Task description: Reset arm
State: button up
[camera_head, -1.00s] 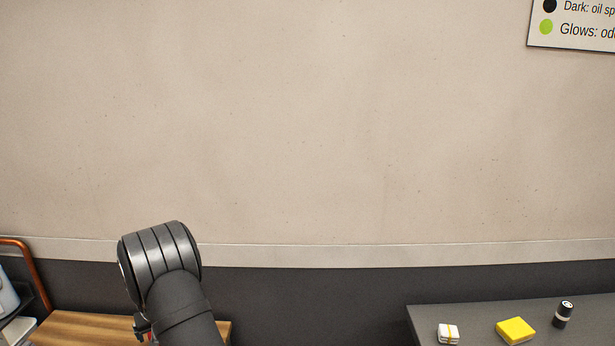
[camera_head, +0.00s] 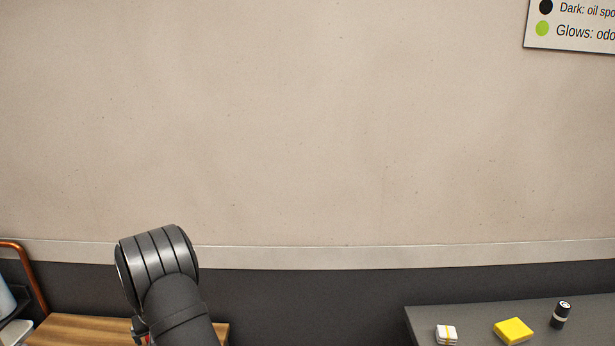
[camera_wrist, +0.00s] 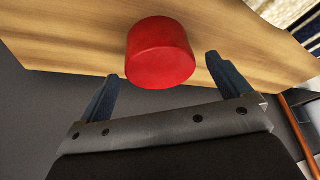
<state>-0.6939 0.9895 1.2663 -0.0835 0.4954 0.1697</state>
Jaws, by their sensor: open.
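My gripper (camera_wrist: 160,85) is open in the wrist view, its two dark fingers spread apart with nothing between them that I can see held. A red round object (camera_wrist: 160,52) lies on a wooden surface (camera_wrist: 70,38) beyond the fingertips, roughly centred between them. I cannot tell how far it is from the fingers. In the head view my dark arm rises at the lower left over the wooden table (camera_head: 75,326), and my gripper's fingers are hidden there.
A dark grey counter (camera_head: 470,312) at the lower right holds a white banded bundle (camera_head: 446,334), a yellow block (camera_head: 513,331) and a black-and-white cylinder (camera_head: 561,315). A copper-coloured rail (camera_head: 30,275) stands at the left. A sign (camera_head: 575,25) hangs on the bare wall.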

jog(key=v, duration=1)
jog(key=x, duration=1.2)
notch_tip(320, 180, up, 4)
jog(key=shift+r, duration=0.2)
jog(key=w+d+r, duration=0.1)
jog(key=d+r, duration=0.6)
jog(key=d, duration=0.5)
jog(key=w+d+r+m+h, duration=0.1)
jog(key=d+m, duration=0.3)
jog(key=d, duration=1.3)
jog(key=w+d+r+m+h, duration=0.1)
jog(key=d+r+m, duration=0.3)
jog(key=d, duration=1.4)
jog(key=w+d+r+m+h, duration=0.2)
jog(key=d+m, duration=0.4)
jog(key=d, duration=1.2)
jog(key=shift+r+h, duration=0.2)
jog(key=shift+h, duration=0.5)
